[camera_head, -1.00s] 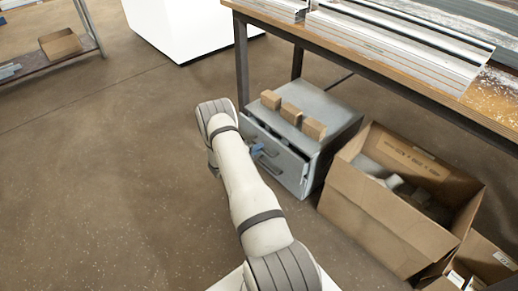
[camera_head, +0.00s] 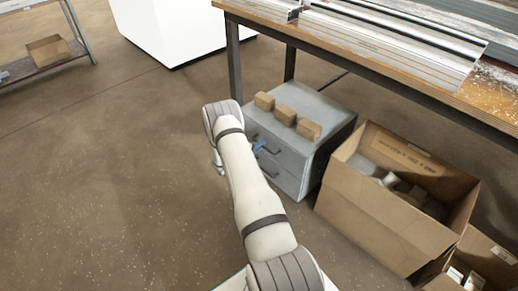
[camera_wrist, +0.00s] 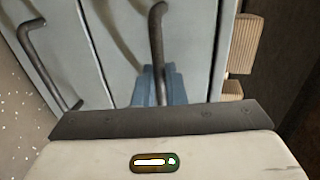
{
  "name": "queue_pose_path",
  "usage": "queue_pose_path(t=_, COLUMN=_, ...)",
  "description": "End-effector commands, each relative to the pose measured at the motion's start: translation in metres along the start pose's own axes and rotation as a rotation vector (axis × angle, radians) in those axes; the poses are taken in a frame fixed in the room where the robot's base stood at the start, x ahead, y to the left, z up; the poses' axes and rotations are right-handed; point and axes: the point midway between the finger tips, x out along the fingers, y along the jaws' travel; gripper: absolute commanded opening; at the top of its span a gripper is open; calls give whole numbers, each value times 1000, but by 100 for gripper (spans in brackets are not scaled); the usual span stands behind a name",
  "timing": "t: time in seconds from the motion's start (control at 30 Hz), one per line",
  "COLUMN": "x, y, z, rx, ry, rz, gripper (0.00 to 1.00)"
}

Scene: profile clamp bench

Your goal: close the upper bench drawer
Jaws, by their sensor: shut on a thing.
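The grey drawer cabinet (camera_head: 333,112) stands on the floor under the bench. Its upper drawer (camera_head: 288,158) looks flush, or nearly flush, with the cabinet front; my arm hides the left part. In the wrist view, the upper drawer front (camera_wrist: 196,40) fills the middle, with its dark bar handle (camera_wrist: 157,30). The blue fingers of my gripper (camera_wrist: 160,88) are shut on this handle; the gripper also shows as a small blue patch in the head view (camera_head: 259,147). The lower drawer's handle (camera_wrist: 38,60) is at the left of the wrist view, apart from my fingers.
Three wooden blocks (camera_head: 286,115) sit on the cabinet top. An open cardboard box (camera_head: 385,215) with parts in it stands close to the cabinet's right. The bench (camera_head: 390,65) carries metal profiles above. Floor (camera_head: 110,200) to the left is clear.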

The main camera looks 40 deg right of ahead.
Motion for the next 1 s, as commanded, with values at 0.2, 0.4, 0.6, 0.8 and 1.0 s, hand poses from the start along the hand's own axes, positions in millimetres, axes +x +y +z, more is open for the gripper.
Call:
queue_pose_path(t=0.2, x=1, y=-2, z=1, rx=4, ry=1, rz=-3, gripper=20)
queue_pose_path(t=0.4, x=-3, y=-1, z=3, rx=1, ry=-5, rz=-3, gripper=32)
queue_pose_path(t=0.6, x=-6, y=0, z=4, rx=0, ry=-6, rz=-2, gripper=32)
queue_pose_path(t=0.8, x=-31, y=-3, z=5, rx=-2, ry=-10, rz=-3, gripper=32)
queue_pose_path(t=1.0, x=-65, y=-2, z=4, rx=-1, ry=-9, rz=-2, gripper=32)
